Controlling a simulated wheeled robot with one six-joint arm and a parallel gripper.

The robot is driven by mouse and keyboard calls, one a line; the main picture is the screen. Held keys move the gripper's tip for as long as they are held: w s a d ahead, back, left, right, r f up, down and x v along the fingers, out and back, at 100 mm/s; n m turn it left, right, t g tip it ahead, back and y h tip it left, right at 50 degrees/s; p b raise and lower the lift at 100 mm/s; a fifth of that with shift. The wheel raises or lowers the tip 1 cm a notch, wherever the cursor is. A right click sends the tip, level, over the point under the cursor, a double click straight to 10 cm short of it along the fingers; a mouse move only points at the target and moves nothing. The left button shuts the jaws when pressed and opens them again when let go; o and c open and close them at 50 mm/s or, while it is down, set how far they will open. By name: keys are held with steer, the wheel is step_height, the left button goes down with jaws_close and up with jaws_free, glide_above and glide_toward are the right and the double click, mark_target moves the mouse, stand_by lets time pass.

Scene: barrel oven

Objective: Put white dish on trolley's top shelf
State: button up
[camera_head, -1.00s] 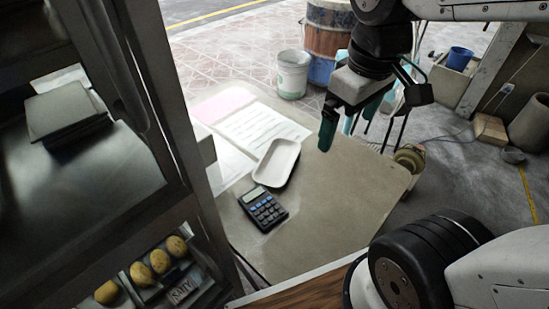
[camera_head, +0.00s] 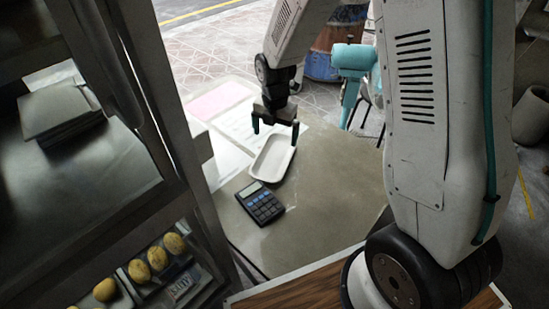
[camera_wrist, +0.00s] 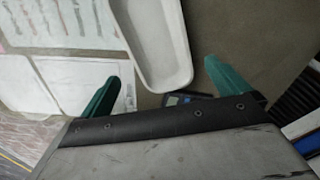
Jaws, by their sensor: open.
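The white dish (camera_head: 271,160) is a shallow oblong tray lying on the tabletop (camera_head: 335,185), beside papers and a calculator. My gripper (camera_head: 275,133) is open above the dish's far end in the head view, with its fingers apart and nothing between them. In the wrist view the dish (camera_wrist: 158,45) lies ahead of the two teal fingertips (camera_wrist: 160,85), and one end of it is between their lines. I cannot tell the exact height of the fingers over the dish. I cannot identify the trolley's top shelf for certain.
A black calculator (camera_head: 260,203) lies just in front of the dish. Papers (camera_head: 233,125) lie behind and left of it. A dark metal rack (camera_head: 160,150) stands at the left, with yellow round items (camera_head: 157,259) on its lower level. The table's right part is clear.

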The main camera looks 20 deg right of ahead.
mark_target(274, 158)
steer(key=shift+n, duration=0.5)
steer(key=f, duration=0.6)
steer(key=w+f, duration=0.1)
steer(key=f, duration=0.2)
steer(key=shift+d+f, duration=0.1)
steer(key=shift+f, duration=0.15)
steer(key=c, duration=0.9)
steer(key=shift+o, duration=0.2)
steer(key=shift+r, duration=0.1)
steer(key=shift+r, duration=0.5)
step_height(274, 158, up, 2)
steer(key=shift+r, duration=0.2)
steer(key=s+a, duration=0.1)
steer(key=s, duration=0.4)
steer(key=s+a+r, duration=0.1)
steer(key=s, duration=0.4)
steer(key=s+a, duration=0.1)
steer(key=s, duration=0.4)
steer(key=shift+s+r, duration=0.2)
steer(key=shift+s, duration=0.15)
